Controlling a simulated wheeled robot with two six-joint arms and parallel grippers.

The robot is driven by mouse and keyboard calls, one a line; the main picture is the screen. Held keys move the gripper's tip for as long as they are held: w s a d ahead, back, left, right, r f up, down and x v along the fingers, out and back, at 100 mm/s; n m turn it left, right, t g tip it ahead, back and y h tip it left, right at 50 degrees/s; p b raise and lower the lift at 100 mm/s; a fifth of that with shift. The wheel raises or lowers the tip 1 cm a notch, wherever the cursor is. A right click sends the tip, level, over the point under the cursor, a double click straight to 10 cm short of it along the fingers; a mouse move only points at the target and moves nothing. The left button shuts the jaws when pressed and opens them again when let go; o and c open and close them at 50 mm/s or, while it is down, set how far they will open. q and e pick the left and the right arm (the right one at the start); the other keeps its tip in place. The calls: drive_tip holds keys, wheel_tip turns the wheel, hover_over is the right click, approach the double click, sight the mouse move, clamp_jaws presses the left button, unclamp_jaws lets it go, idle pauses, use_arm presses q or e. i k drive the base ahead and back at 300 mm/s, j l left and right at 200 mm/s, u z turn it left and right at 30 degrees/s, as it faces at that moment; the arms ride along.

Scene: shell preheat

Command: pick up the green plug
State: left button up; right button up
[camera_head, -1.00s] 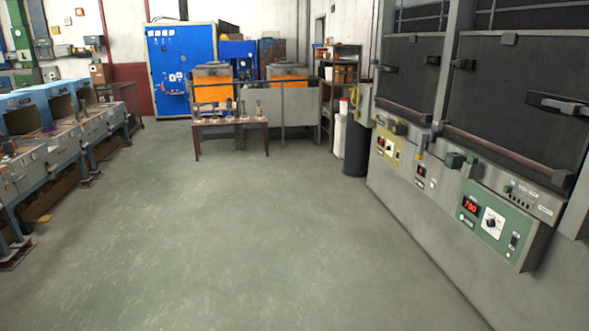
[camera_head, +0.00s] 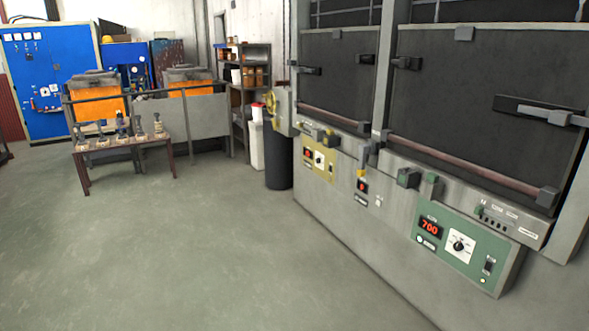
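A small green piece (camera_head: 433,183), which looks like the green plug, is on the ledge of the right furnace, above the green control panel (camera_head: 462,246). A dark grey-green block (camera_head: 408,178), maybe a socket, is just left of it. They are too small for me to tell whether the plug is seated in anything. A yellow-tipped grey piece (camera_head: 362,168) hangs farther left on the same furnace front. Neither of my grippers is in view.
The furnace bank with dark doors (camera_head: 482,110) fills the right side. A yellow panel (camera_head: 320,159) is farther along it. A black bin (camera_head: 279,160) stands at its far end. A low table (camera_head: 128,146) stands at the back left. The floor (camera_head: 190,250) in front is clear.

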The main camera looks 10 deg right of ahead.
sight(433, 178)
drive_tip(key=i+l+z, duration=0.15)
drive_tip(key=i, duration=0.3)
drive_tip(key=i+l+z, duration=0.15)
drive_tip(key=i, duration=0.3)
